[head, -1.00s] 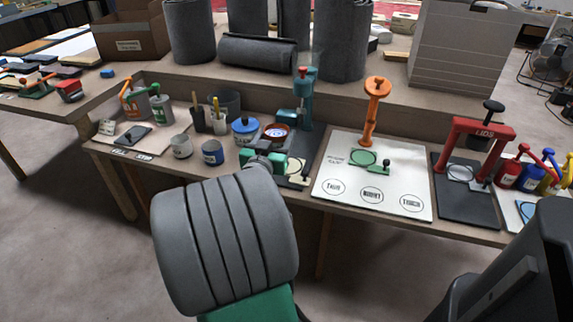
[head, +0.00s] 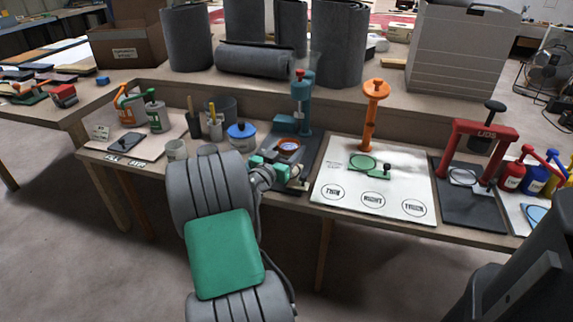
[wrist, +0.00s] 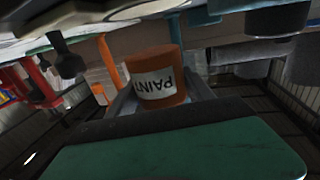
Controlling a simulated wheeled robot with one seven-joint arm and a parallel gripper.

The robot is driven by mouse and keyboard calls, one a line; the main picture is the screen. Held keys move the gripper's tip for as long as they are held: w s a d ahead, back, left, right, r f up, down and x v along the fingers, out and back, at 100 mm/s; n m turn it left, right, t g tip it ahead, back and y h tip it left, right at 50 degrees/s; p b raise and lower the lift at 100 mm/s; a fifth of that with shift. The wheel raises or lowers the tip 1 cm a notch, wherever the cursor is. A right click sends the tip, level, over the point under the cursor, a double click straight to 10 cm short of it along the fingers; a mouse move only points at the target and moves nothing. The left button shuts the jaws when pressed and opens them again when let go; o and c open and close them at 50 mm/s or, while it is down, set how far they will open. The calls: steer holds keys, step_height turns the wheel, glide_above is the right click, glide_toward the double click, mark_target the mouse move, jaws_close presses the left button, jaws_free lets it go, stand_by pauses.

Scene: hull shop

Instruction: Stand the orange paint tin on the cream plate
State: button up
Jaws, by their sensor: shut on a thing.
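The orange paint tin (wrist: 158,80) is between my gripper's grey fingers in the wrist view, its PAINT label upside down in that rolled picture. In the head view the tin (head: 289,145) shows its orange rim and bluish top, in front of the teal press (head: 302,95). My gripper (head: 283,166) is shut on the tin, over the press's dark base. The cream plate is mostly hidden behind my gripper in the head view. I cannot tell whether the tin touches anything below it.
A blue-lidded pot (head: 241,137) and a pale mug (head: 176,150) stand left of the gripper. A white board (head: 340,185) with an orange stand (head: 371,110) and green ring lies to the right.

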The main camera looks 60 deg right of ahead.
mark_target(287, 158)
steer(key=shift+w+d+f+b, duration=0.15)
steer(key=shift+f+b, duration=0.15)
steer(key=shift+f, duration=0.65)
steer(key=shift+w+f+b, duration=0.15)
steer(key=shift+f+b, duration=0.1)
steer(key=shift+f, duration=0.65)
steer(key=shift+f+b, duration=0.25)
steer(key=shift+b, duration=0.05)
steer(key=o, duration=1.6)
steer(key=shift+o, duration=0.2)
steer(key=shift+r, duration=0.1)
